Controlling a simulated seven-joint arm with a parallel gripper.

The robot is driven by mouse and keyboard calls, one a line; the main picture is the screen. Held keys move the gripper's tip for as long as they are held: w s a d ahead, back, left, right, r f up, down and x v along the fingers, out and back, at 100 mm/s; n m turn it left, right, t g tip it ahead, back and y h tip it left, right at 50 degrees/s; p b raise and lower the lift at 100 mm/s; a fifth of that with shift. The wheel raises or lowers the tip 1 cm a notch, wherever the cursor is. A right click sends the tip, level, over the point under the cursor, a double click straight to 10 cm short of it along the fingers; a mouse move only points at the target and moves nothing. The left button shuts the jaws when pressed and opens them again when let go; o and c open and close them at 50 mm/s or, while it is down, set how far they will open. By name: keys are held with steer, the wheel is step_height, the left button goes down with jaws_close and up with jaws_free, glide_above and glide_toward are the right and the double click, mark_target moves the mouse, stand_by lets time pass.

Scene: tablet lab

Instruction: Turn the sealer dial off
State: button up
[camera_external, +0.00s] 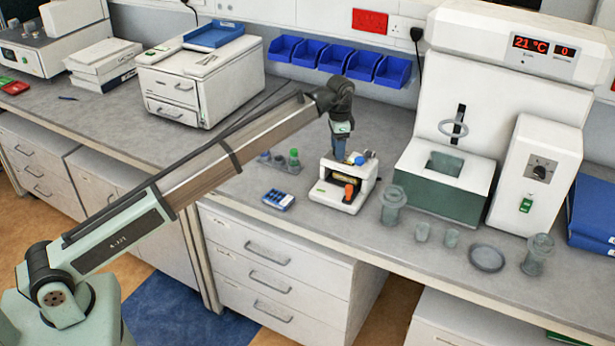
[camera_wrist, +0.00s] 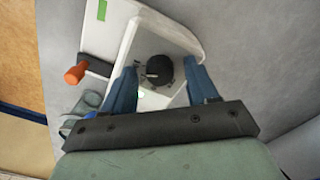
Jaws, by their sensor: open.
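The sealer is a small white bench device (camera_external: 332,196) with an orange-tipped lever (camera_external: 349,192). In the wrist view its white body (camera_wrist: 108,38) fills the upper middle, with the orange lever knob (camera_wrist: 75,73) at left. My gripper (camera_external: 341,158) is over the sealer, pointing down. In the wrist view my gripper (camera_wrist: 161,68) is open, with one blue finger on each side of the dial.
A rack with small bottles (camera_external: 279,162) and a blue-and-white item (camera_external: 277,200) lie left of the sealer. A glass jar (camera_external: 392,205) stands close at right, near a water bath (camera_external: 449,196). Blue bins (camera_external: 322,56) line the wall behind.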

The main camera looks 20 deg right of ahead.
steer(key=shift+c, duration=0.4)
steer(key=c, duration=1)
steer(key=shift+n, duration=0.5)
steer(key=n, duration=0.4)
steer(key=shift+n, duration=0.4)
steer(key=n, duration=1.2)
steer(key=shift+n, duration=0.4)
steer(key=n, duration=0.5)
steer(key=shift+n, duration=0.4)
